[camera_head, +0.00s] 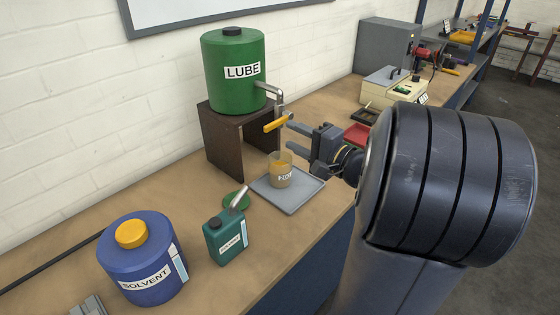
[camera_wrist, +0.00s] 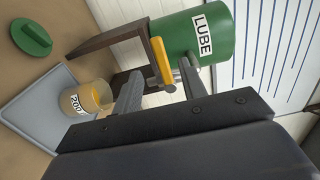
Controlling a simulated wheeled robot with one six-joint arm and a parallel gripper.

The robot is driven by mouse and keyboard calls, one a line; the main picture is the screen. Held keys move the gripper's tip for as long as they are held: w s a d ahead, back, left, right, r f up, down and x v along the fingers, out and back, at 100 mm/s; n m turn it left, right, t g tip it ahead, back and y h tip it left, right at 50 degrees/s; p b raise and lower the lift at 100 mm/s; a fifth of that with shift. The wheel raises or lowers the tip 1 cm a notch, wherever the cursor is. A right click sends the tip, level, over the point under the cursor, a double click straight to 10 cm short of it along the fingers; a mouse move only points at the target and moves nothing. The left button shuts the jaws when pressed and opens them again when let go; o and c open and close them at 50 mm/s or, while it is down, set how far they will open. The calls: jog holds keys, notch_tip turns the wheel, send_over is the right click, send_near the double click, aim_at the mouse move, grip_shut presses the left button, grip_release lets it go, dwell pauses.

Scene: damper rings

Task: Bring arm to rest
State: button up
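My gripper (camera_head: 292,143) is open, with its two fingers spread and nothing between them. It points left toward the tap of the green LUBE drum (camera_head: 228,85). The drum rests on a dark brown stand (camera_head: 222,150). The tap's yellow lever (camera_head: 276,123) is near the fingertips; in the wrist view the lever (camera_wrist: 161,61) shows beyond the gap between the fingers. A beaker (camera_head: 281,177) marked 200, holding amber liquid, stands upright on a grey tray (camera_head: 300,201) below the tap. The beaker also shows at the left of the wrist view (camera_wrist: 84,99).
A red tray (camera_head: 357,133) and a cream box (camera_head: 393,86) lie behind my arm. The bench front edge runs beneath my arm.

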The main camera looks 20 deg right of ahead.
aim_at(274, 126)
jog(key=shift+s, duration=0.15)
jog(key=shift+p+x, duration=1.25)
jog(key=shift+x, duration=1.85)
jog(key=shift+d, duration=0.1)
